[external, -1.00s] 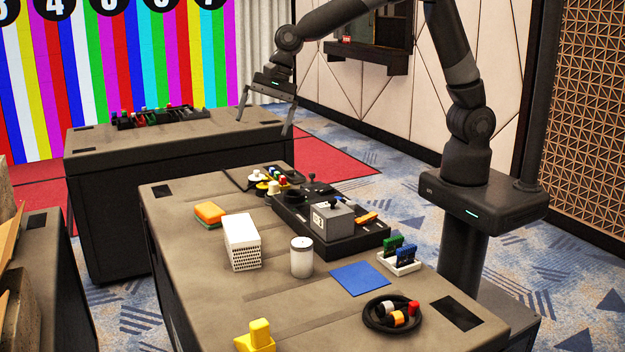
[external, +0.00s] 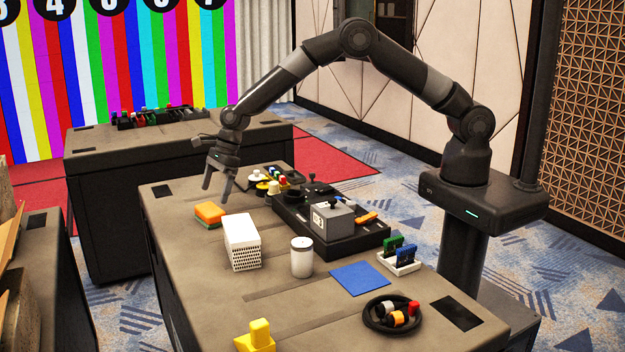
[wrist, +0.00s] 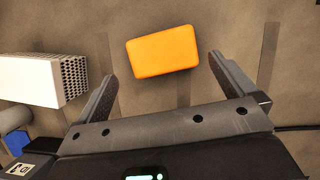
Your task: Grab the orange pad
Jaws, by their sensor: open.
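The orange pad (external: 210,210) lies flat on the near table, toward its far left part, with a green layer under the orange top. In the wrist view the orange pad (wrist: 162,50) lies beyond and roughly between the two fingers, slightly turned. My gripper (external: 215,195) is open and empty, pointing down above the table just behind and right of the pad. In the wrist view my gripper's fingers (wrist: 162,70) are spread wider than the pad and do not appear to touch it.
A white perforated box (external: 241,242) stands close in front of the pad, also in the wrist view (wrist: 40,80). A white canister (external: 302,257), a black control panel (external: 285,215) and yellow round items (external: 262,184) stand to the right. Table left of the pad is clear.

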